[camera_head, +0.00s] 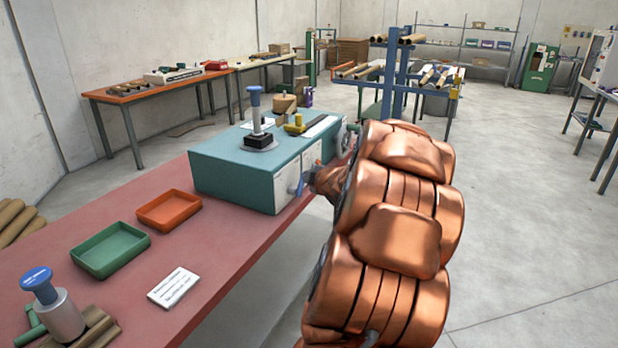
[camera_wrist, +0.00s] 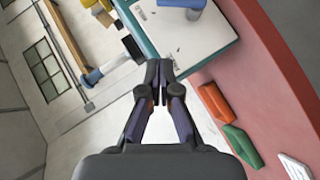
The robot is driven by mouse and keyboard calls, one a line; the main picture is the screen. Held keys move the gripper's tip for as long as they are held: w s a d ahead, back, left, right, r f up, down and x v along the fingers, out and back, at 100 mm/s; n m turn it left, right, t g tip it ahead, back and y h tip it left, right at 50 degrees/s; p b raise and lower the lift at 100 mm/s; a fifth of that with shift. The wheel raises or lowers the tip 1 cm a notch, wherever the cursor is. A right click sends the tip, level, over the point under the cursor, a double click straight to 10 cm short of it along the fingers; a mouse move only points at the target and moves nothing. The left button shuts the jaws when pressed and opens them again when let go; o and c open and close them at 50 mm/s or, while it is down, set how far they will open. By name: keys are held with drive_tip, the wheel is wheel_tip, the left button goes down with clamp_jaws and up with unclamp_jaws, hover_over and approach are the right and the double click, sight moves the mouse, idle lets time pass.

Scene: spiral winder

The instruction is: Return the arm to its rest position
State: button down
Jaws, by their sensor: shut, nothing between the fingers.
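My copper-coloured arm (camera_head: 395,240) fills the right middle of the head view, beside the front edge of the red bench (camera_head: 225,258). My gripper (camera_wrist: 161,82) shows in the wrist view with its dark fingertips together and nothing between them. In the head view the arm's own links mostly hide it. It is close to the front of the teal winder box (camera_head: 232,178). In the wrist view the box's white front panel (camera_wrist: 190,35) lies just beyond the fingertips. A blue handle (camera_head: 300,187) is on that front. I cannot tell whether the gripper touches anything.
On the bench are an orange tray (camera_head: 169,210), a green tray (camera_head: 110,250), a white label card (camera_head: 173,287) and a blue-topped post (camera_head: 55,305). A blue rack (camera_head: 392,75) with tubes stands behind the arm. The floor (camera_head: 530,230) to the right is clear.

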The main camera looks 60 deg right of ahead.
idle(0.4)
drive_tip(key=s+a+m+g+y+p, duration=0.25)
drive_tip(key=a+m+g+p, duration=0.35)
drive_tip(key=a, duration=2)
drive_tip(key=s+a+m+g+y+p, duration=0.1)
drive_tip(key=s+a+g+y, duration=0.4)
drive_tip(key=s+a, duration=1.6)
drive_tip(key=a+r+g, duration=0.1)
drive_tip(key=a+g, duration=0.1)
drive_tip(key=a, duration=0.1)
drive_tip(key=shift+a+p, duration=0.35)
drive_tip(key=shift+p, duration=0.05)
drive_tip(key=shift+s+d, duration=0.1)
